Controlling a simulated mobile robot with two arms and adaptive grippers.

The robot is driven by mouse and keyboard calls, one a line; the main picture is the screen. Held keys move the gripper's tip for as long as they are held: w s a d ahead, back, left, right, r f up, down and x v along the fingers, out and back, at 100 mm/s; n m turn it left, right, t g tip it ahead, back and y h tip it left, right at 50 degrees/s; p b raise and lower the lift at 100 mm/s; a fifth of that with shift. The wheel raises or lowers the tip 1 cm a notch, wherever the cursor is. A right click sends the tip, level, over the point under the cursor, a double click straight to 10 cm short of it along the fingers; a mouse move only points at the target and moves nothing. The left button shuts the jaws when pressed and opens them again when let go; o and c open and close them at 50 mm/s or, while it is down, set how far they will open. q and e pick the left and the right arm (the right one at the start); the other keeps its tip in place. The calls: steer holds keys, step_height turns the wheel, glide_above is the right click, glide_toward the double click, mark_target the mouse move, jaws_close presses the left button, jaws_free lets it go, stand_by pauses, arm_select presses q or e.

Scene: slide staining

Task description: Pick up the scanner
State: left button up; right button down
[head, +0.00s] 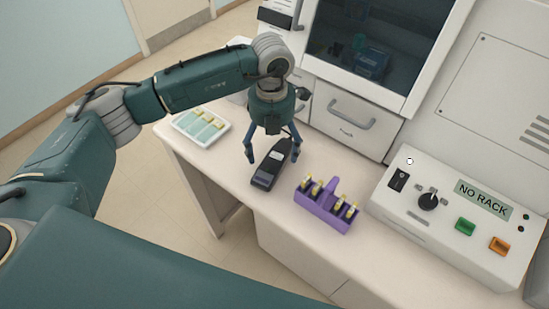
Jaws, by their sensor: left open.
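The scanner (268,170) is a dark handheld device lying on the white bench, roughly in the middle of the head view. My left gripper (272,156) points down over it, with its blue fingers spread open, one on each side of the scanner's upper part. I cannot tell whether the fingers touch it. My right gripper does not show.
A purple rack (325,207) with several yellow-capped vials stands just right of the scanner. A pale tray (201,125) with yellow-marked pieces lies to the left. A control box (445,220) labelled "NO RACK" sits at the right. A dark-windowed cabinet (345,122) stands behind.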

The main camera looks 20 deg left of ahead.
arm_select(q)
steer(key=shift+f, duration=0.95)
steer(key=shift+s+f, duration=0.1)
steer(key=shift+f, duration=0.25)
steer(key=c, duration=1.4)
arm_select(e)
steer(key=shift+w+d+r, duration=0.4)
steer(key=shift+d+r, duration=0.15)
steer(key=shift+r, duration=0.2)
arm_select(q)
steer(key=shift+c, duration=0.2)
